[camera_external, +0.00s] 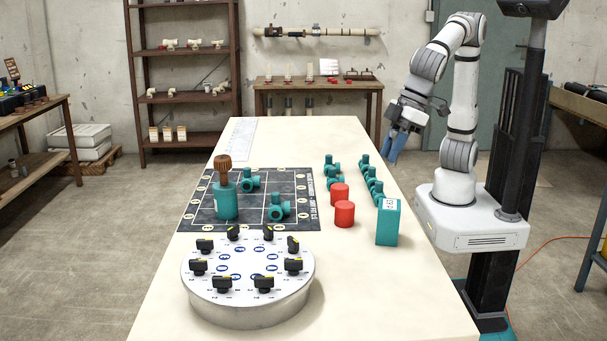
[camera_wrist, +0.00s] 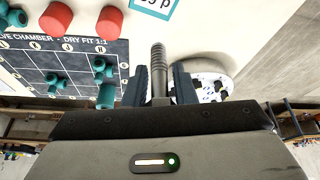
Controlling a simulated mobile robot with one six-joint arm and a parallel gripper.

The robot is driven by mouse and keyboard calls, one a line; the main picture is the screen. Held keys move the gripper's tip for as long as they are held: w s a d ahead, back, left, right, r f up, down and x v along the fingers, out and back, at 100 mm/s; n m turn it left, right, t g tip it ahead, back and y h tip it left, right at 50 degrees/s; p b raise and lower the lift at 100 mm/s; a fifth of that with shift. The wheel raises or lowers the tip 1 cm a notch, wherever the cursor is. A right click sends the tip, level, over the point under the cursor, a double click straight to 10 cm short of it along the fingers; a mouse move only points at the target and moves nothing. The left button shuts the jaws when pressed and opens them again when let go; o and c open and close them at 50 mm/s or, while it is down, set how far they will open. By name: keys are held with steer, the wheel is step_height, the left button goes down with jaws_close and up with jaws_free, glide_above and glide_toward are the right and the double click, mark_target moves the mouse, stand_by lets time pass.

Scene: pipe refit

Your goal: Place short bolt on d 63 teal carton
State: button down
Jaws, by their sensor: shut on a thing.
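My gripper (camera_external: 392,150) is over the table's right edge in the external view. In the wrist view its two dark fingers (camera_wrist: 160,92) are shut on a grey threaded bolt (camera_wrist: 158,62), whose tip points up the picture. The bolt's head is hidden by the gripper. The teal carton (camera_external: 388,222) stands upright at the table's right edge, nearer the camera than my gripper and apart from it. A part of its white label with teal border (camera_wrist: 153,8) shows at the top of the wrist view; the rest is cut off.
Two red cylinders (camera_external: 344,214) stand left of the carton, with several teal fittings (camera_external: 373,185) behind. A dark grid mat (camera_external: 285,180) holds teal fittings and a teal cylinder with a brown top (camera_external: 226,203). A round knob plate (camera_external: 248,290) fills the near end.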

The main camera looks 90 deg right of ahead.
step_height(320, 180, down, 10)
steer(key=shift+r+b, duration=0.15)
steer(key=shift+b, duration=0.35)
steer(key=shift+f, duration=0.25)
steer(key=c, duration=1.2)
jaws_free()
steer(key=shift+r, duration=0.1)
steer(key=shift+s+r, duration=0.15)
steer(key=shift+r, duration=0.4)
steer(key=p+v, duration=0.1)
steer(key=v, duration=1)
steer(key=shift+r, duration=0.1)
